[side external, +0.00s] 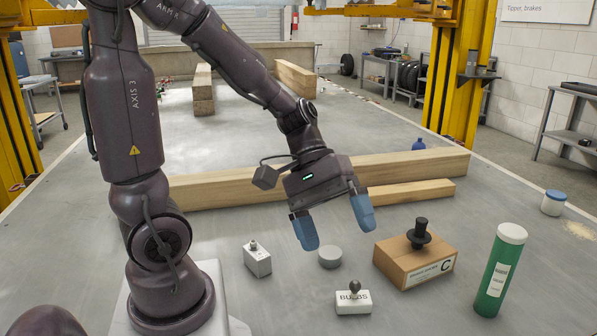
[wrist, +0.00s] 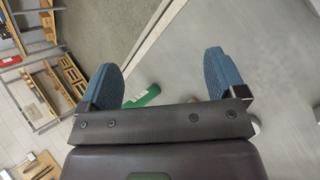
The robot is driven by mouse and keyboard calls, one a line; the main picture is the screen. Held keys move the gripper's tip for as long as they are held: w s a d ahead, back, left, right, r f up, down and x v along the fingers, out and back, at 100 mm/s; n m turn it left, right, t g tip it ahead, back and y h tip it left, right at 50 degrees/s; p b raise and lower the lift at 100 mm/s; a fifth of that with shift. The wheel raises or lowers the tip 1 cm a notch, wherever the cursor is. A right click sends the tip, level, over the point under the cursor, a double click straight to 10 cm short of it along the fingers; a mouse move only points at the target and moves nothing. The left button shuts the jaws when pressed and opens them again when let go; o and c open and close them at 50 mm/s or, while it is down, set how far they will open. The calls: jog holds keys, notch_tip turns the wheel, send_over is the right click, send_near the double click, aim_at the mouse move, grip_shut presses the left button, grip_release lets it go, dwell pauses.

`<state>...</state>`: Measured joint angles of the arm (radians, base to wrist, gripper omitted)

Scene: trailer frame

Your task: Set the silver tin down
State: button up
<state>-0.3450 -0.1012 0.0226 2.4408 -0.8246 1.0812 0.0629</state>
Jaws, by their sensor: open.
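A round, flat grey tin (side external: 330,257), which looks like the silver tin, sits on the grey table surface in the side view. My gripper (side external: 338,236) is open above it, its blue fingers spread wide and pointing down with nothing between them. The tin appears just below the gap between the fingertips; I cannot tell the exact height. In the wrist view my open gripper (wrist: 158,62) also shows empty, and I cannot make out the tin there.
Near the tin are a small metal box (side external: 257,260), a white "BULBS" box (side external: 353,302) with a dark knob, a cardboard box (side external: 416,262) bearing a black knobbed piece, and a green tube (side external: 499,270). Wooden beams (side external: 415,168) lie behind. A blue-lidded jar (side external: 553,204) stands right.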

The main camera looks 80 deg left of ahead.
jog(key=s+a+r+m+t+y, duration=0.2)
jog(key=s+r+m+t+y, duration=0.1)
jog(key=r+m+y, duration=0.4)
jog(key=shift+s+a+r+m+t+y, duration=0.3)
jog(key=shift+s+r+m+y, duration=0.15)
jog(key=shift+s+m, duration=0.6)
jog(key=shift+w, duration=0.2)
